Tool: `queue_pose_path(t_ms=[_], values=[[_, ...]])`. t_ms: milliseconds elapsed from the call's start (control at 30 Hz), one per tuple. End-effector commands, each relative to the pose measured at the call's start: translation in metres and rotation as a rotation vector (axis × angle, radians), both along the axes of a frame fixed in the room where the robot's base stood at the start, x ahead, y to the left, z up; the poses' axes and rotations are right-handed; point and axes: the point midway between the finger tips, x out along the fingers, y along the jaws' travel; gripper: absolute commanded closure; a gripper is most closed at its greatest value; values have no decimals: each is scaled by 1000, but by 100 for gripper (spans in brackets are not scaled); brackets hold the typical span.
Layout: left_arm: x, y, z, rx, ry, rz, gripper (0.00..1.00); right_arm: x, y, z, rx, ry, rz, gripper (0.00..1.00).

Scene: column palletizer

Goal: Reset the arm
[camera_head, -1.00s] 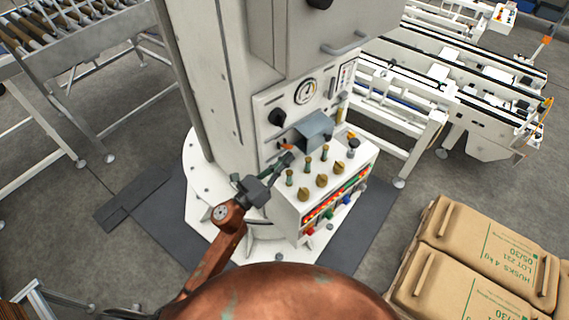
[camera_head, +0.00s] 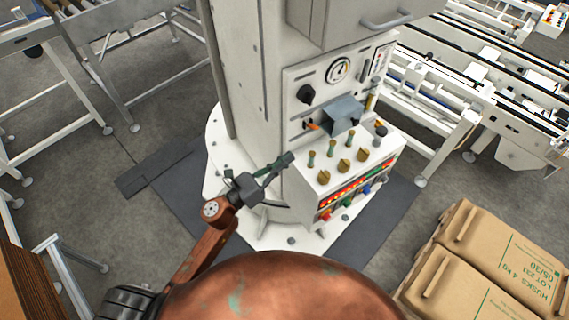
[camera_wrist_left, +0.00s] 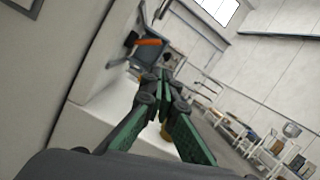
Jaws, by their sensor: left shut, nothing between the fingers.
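My left arm comes in from the lower left in the head view. Its gripper (camera_head: 284,162) is shut and empty, just left of the control box on the column. In the left wrist view, the green-padded fingers (camera_wrist_left: 165,88) meet at their tips, with nothing between them. The control box (camera_head: 352,165) carries several yellow and green knobs on top and a row of coloured buttons on its front. Above it are a grey-blue hooded box (camera_head: 343,115) with an orange lever (camera_head: 313,126), a black knob (camera_head: 306,94) and a round gauge (camera_head: 339,70). My right gripper is not in view.
The white column (camera_head: 250,90) stands on a round base plate over a dark mat (camera_head: 170,195). Brown sacks (camera_head: 490,265) lie at the lower right. Conveyors stand at the upper left and at the right (camera_head: 440,120). Grey floor (camera_head: 85,185) is clear at the left.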

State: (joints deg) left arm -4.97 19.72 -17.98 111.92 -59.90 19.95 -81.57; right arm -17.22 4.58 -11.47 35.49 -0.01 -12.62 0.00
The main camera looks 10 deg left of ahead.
Motion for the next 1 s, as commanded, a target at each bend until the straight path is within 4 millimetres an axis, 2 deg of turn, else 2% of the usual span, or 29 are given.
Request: queue_pose_path(t_ms=[367, 467, 567, 667, 700, 767, 800, 867, 1000], values=[[1, 1, -2, -3, 5, 2, 100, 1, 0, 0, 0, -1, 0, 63], [9, 8, -17, -36, 59, 15, 100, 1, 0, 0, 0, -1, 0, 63], [27, 26, -55, -122, 194, 51, 100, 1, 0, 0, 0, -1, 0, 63], [46, 53, -114, -254, 384, 110, 100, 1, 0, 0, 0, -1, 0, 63], [52, 65, -141, -315, 465, 139, 100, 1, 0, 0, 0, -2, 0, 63], [58, 82, -181, -405, 580, 185, 100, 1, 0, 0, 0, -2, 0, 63], [59, 94, -208, -466, 654, 219, 100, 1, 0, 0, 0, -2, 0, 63], [59, 112, -249, -559, 760, 274, 100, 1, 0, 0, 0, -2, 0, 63], [43, 150, -343, -775, 985, 412, 100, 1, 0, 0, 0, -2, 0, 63]])
